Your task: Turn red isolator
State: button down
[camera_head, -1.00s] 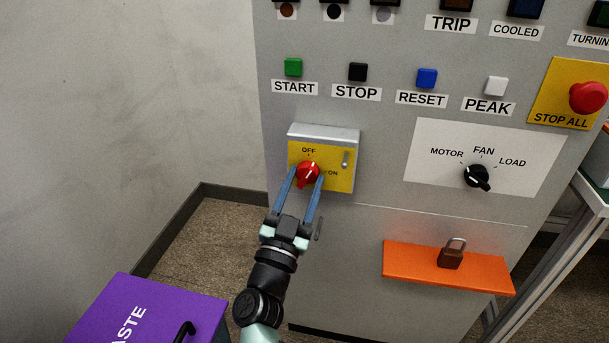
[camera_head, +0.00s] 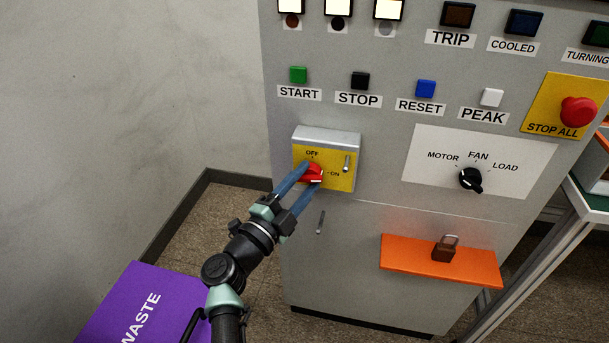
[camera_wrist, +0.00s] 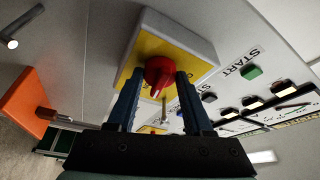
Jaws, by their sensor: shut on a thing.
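The red isolator knob (camera_head: 312,173) sits on a yellow plate (camera_head: 341,182) marked OFF at the top and ON at the right, under a grey hood. In the wrist view the red knob (camera_wrist: 159,72) sits between the fingertips, and the fingers hide part of the yellow plate (camera_wrist: 184,66).
An orange shelf (camera_head: 405,255) with a padlock (camera_head: 445,249) juts out at lower right. A purple waste bin (camera_head: 125,300) stands at lower left. A selector knob (camera_head: 470,180) is to the right.

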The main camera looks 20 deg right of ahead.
jog(key=shift+r+m+g+p, duration=0.1)
jog(key=shift+m+g+p, duration=0.4)
jog(key=shift+m, duration=0.6)
jog(key=shift+y, duration=0.3)
jog(key=shift+c, duration=1.5)
grip_release()
jog(key=p+v, duration=0.3)
jog(key=v, duration=1)
